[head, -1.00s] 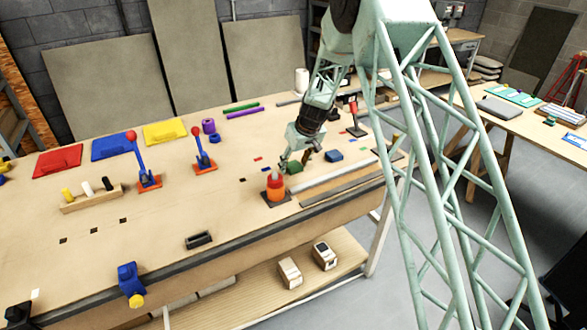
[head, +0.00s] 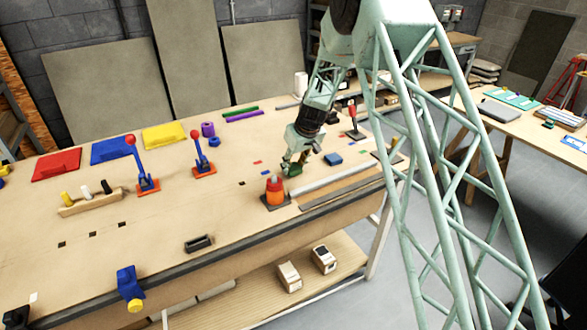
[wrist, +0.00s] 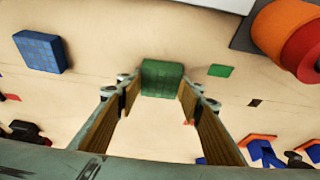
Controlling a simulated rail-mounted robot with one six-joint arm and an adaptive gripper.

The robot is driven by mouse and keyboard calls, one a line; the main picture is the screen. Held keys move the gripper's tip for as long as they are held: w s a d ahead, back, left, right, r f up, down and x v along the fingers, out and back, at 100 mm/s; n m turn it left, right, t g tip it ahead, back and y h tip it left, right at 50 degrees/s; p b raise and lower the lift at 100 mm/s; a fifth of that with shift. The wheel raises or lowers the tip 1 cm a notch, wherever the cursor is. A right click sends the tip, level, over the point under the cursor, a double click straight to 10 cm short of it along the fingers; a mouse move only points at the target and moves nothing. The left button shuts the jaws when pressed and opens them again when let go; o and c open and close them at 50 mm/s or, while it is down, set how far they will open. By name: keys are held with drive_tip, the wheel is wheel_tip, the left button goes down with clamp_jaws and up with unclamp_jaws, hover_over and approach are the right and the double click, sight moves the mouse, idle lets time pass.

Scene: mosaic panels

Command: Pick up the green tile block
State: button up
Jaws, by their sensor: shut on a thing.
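The green tile block (wrist: 161,79) is a small dark green block with a grid of tiles on its face. My gripper (wrist: 160,92) is shut on it, with a wood-coloured finger pad on either side. In the head view, my gripper (head: 291,168) is low over the workbench, and the green tile block (head: 295,170) shows small between its fingers. I cannot tell whether the block still touches the bench.
A blue tile block (head: 333,159) lies right of my gripper. An orange and red cylinder stack (head: 275,191) stands close in front, beside a long pale bar (head: 335,179). Levers on orange bases (head: 204,170) stand to the left.

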sight(294, 168)
wheel_tip(294, 168, up, 9)
drive_tip(key=shift+r, duration=0.15)
idle(0.4)
drive_tip(key=shift+d, duration=0.1)
idle(0.6)
